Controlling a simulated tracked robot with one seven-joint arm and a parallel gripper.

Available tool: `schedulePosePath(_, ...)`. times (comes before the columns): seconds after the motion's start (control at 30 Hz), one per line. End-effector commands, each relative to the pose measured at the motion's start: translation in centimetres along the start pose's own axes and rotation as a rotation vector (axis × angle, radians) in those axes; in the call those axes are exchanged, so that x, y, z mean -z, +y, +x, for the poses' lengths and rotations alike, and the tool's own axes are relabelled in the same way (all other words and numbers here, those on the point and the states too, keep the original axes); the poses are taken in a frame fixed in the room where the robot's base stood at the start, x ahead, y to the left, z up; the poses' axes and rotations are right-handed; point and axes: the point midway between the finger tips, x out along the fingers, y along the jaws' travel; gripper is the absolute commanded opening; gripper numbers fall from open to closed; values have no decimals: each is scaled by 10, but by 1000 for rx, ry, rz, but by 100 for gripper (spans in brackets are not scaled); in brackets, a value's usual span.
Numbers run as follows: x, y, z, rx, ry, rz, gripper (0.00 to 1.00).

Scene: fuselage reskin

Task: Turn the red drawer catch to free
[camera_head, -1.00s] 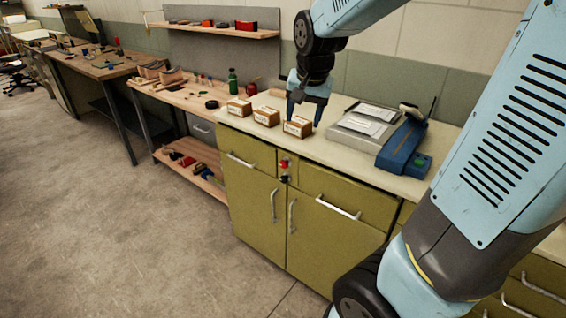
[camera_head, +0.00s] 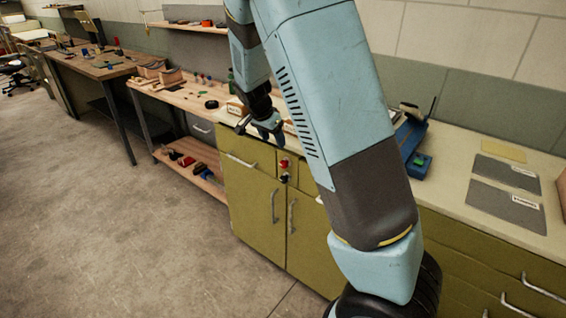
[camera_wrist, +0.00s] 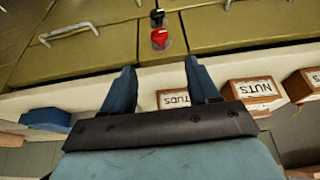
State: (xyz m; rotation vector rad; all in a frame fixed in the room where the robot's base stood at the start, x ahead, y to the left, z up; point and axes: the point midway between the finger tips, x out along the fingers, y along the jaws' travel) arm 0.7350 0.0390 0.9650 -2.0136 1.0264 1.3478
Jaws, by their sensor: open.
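The red drawer catch (camera_head: 284,162) sits on the green cabinet front (camera_head: 252,205), near the top edge between two drawers. It shows as a red knob (camera_wrist: 159,38) in the wrist view, with a small black knob (camera_wrist: 157,15) beyond it. My gripper (camera_head: 267,132) is at the counter's front edge, above and slightly left of the catch, apart from it. In the wrist view its two blue fingers (camera_wrist: 160,80) are spread and empty, with the catch ahead, roughly centred between them. Which way the catch is turned is hard to tell.
Small labelled boxes stand on the counter close to my gripper, one marked NUTS (camera_wrist: 255,90). Drawer handles (camera_head: 241,160) stick out from the cabinet. A blue device (camera_head: 410,140) is partly hidden behind my arm. The floor in front is clear.

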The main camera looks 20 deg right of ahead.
Motion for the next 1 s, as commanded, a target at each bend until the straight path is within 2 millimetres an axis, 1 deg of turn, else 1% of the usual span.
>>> schedulePosePath(0.17, 0, 0, 16, -4, 2, 3, 60)
schedulePosePath(0.7, 0, 0, 108, -3, 1, 1, 60)
schedulePosePath(0.83, 0, 0, 123, -2, 1, 1, 60)
schedulePosePath(1.0, 0, -1, 134, -1, 1, 0, 60)
